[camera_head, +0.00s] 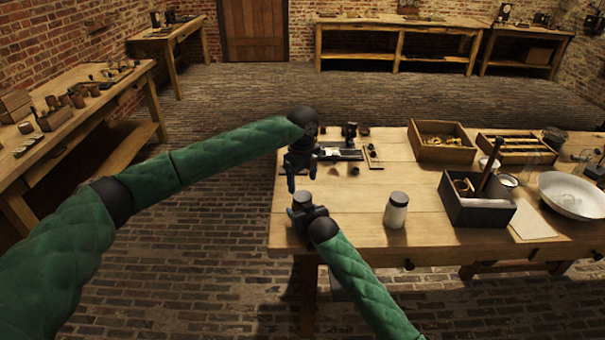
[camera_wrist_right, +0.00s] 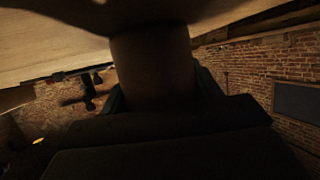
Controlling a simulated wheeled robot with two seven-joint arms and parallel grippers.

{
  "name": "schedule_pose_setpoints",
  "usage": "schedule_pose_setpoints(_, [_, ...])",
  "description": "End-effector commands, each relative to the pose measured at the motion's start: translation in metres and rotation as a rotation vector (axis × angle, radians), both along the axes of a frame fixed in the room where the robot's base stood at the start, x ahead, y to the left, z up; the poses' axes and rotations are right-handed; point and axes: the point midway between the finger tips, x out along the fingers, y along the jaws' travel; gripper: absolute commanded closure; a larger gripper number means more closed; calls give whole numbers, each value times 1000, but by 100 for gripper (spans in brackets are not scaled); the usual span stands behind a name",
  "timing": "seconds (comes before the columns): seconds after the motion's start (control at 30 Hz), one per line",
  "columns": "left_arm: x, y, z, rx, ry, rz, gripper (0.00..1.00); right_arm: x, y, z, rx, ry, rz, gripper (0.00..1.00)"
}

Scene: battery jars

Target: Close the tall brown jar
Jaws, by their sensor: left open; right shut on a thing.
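My right gripper (camera_head: 303,212) is at the left front corner of the table (camera_head: 345,238). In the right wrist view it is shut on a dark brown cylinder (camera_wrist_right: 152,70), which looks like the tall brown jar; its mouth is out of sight. In the head view my gripper and arm largely hide it. My left gripper (camera_head: 302,176) is open and points down, a little behind and above the right one, with nothing visible between its fingers. I cannot make out the jar's lid for certain.
A dark box (camera_head: 478,212) and a white bowl (camera_head: 574,194) are farther right. Small dark parts (camera_head: 345,152) lie behind my left gripper.

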Motion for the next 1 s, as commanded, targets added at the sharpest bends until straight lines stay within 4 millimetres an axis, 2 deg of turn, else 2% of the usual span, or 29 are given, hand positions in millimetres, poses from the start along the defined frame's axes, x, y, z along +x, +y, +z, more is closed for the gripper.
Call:
schedule_pose_setpoints(0.1, [-1, 0, -19, 1, 2, 1, 28, 0, 0, 0, 0, 0, 0, 100])
schedule_pose_setpoints(0.33, [0, 0, -47, -1, 1, 0, 28, 0, 0, 0, 0, 0, 0, 100])
schedule_pose_setpoints(0.47, [0, 0, -54, -1, 1, 0, 28, 0, 0, 0, 0, 0, 0, 100])
schedule_pose_setpoints(0.7, [0, 0, -54, 0, 0, -1, 28, 0, 0, 0, 0, 0, 0, 100])
schedule_pose_setpoints(0.77, [0, 0, -54, 0, 0, -1, 36, 0, 0, 0, 0, 0, 0, 100])
schedule_pose_setpoints(0.93, [0, 0, -54, 0, 0, -1, 69, 0, 0, 0, 0, 0, 0, 100])
schedule_pose_setpoints(0.97, [0, 0, -54, 0, 0, 0, 73, 0, 0, 0, 0, 0, 0, 100])
schedule_pose_setpoints(1.0, [0, 0, -54, 0, 0, 0, 74, 0, 0, 0, 0, 0, 0, 100])
